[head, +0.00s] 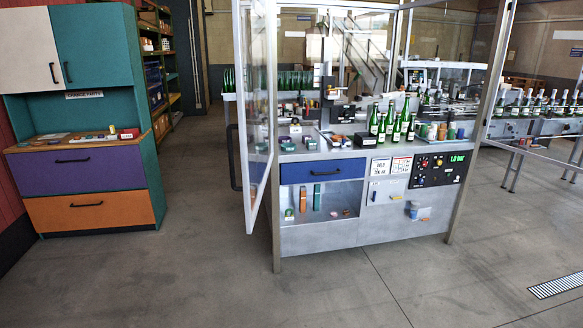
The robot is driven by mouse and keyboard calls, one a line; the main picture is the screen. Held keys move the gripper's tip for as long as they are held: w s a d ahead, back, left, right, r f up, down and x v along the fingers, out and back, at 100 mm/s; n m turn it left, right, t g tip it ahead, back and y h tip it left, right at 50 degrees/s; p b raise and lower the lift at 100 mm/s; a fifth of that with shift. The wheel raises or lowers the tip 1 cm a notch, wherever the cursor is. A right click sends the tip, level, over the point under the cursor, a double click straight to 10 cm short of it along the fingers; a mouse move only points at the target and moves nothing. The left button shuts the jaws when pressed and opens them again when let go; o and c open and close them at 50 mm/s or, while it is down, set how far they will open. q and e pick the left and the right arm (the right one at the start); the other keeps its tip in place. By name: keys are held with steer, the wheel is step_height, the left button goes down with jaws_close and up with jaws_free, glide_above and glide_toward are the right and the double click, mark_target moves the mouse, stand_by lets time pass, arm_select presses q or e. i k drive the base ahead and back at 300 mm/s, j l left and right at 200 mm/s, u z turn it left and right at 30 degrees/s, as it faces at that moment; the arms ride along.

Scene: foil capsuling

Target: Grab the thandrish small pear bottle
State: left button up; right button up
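Several green bottles (374,122) with pale labels stand upright close together on the grey machine's worktop. I cannot tell from this distance which of them, if any, is the thandrish small pear bottle. More dark bottles with pale tops (527,104) stand in a row on the conveyor at the right. Neither of my grippers is in view.
The grey machine (340,238) has a blue drawer (322,170), a control panel (440,168) and an open glass door (257,125) swung out at its left. A coloured cabinet (92,180) stands at the left. The concrete floor in front is clear, with a drain grate (556,286) at right.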

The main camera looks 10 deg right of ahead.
mark_target(396, 131)
steer(key=i+l, duration=0.2)
steer(key=l, duration=0.5)
steer(key=i+l, duration=0.2)
steer(key=l, duration=0.45)
steer(key=i+l, duration=0.2)
steer(key=l, duration=0.5)
steer(key=i+l, duration=0.2)
steer(key=l, duration=0.5)
steer(key=i+l, duration=0.25)
steer(key=l, duration=0.45)
steer(key=i+l+u, duration=0.1)
steer(key=l, duration=0.55)
steer(key=i+l, duration=0.25)
steer(key=l, duration=0.45)
steer(key=i+l, duration=0.2)
steer(key=l, duration=0.5)
